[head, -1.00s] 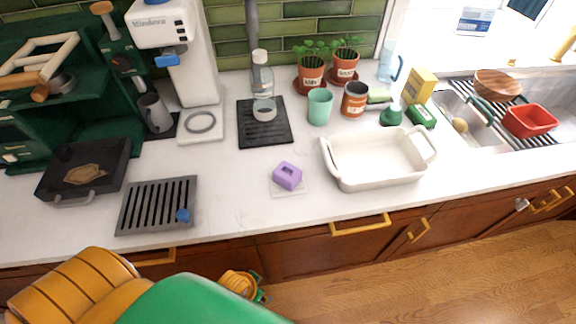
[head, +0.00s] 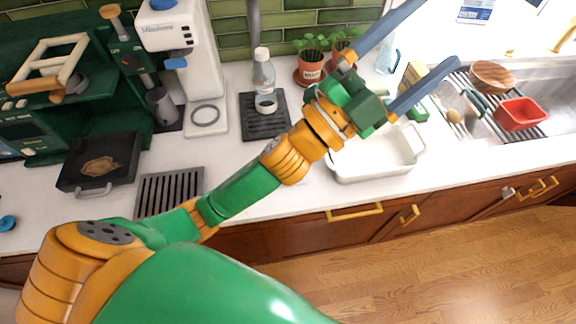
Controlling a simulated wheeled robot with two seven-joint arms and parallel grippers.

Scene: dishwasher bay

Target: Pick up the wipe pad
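The wipe pad does not show now; my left arm covers the counter left of the white baking dish (head: 372,160), where a purple block on a thin pale square showed before. I cannot tell which of these is the wipe pad. My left gripper (head: 438,30) is raised above the counter, in front of the plants and the dish. Its two long grey-blue fingers are wide apart, with nothing seen between them. My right gripper is not in view.
A black pan (head: 98,160) and a slotted grey grate (head: 170,188) lie at the left. The front counter edge runs below.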

